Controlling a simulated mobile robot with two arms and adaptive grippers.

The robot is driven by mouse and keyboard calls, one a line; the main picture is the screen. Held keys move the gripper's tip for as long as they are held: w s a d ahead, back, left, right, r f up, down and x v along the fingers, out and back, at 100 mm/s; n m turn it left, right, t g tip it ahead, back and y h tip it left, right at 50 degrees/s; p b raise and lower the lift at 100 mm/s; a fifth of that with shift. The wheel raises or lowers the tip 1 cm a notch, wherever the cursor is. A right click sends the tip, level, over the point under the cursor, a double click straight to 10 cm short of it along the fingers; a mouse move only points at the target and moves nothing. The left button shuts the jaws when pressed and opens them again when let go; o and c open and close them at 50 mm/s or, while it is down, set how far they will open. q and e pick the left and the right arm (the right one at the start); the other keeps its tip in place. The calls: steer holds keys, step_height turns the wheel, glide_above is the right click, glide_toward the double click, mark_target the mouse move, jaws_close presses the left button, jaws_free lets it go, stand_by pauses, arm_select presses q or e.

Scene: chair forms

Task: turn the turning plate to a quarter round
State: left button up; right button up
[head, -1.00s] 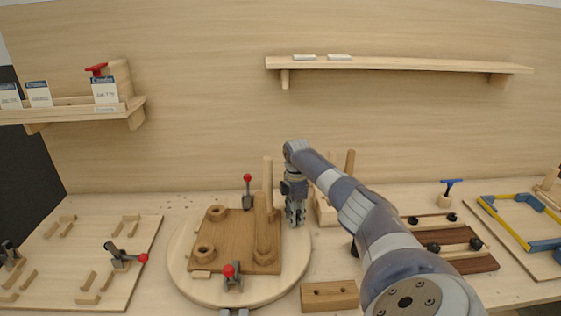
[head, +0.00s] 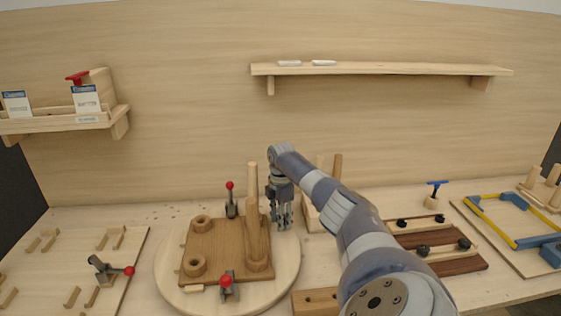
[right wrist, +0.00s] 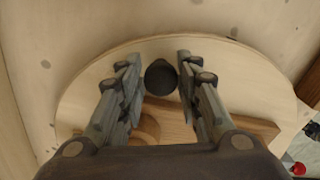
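The turning plate (head: 172,280) is a round, light wooden disc on the table, left of centre. A brown board (head: 223,262) lies on it with wooden rings, upright posts and two red-knobbed clamps. My right gripper (head: 282,222) points down at the plate's right back edge. In the right wrist view, the fingers of my right gripper (right wrist: 160,82) stand on both sides of a dark round peg top (right wrist: 161,77). Narrow gaps seem to show between peg and fingers. In that view, the plate (right wrist: 90,90) shows beneath. My left gripper is out of view.
A board with wooden strips and a red-knobbed clamp (head: 107,270) lies at the left. A drilled wooden block (head: 316,301), dark strips with black knobs (head: 455,262) and a yellow-blue frame (head: 492,218) stand right. Shelves hang on the back wall.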

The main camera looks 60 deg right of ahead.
steer(key=shift+o, duration=0.3)
step_height(320, 180, up, 12)
stand_by(0.5)
stand_by(0.4)
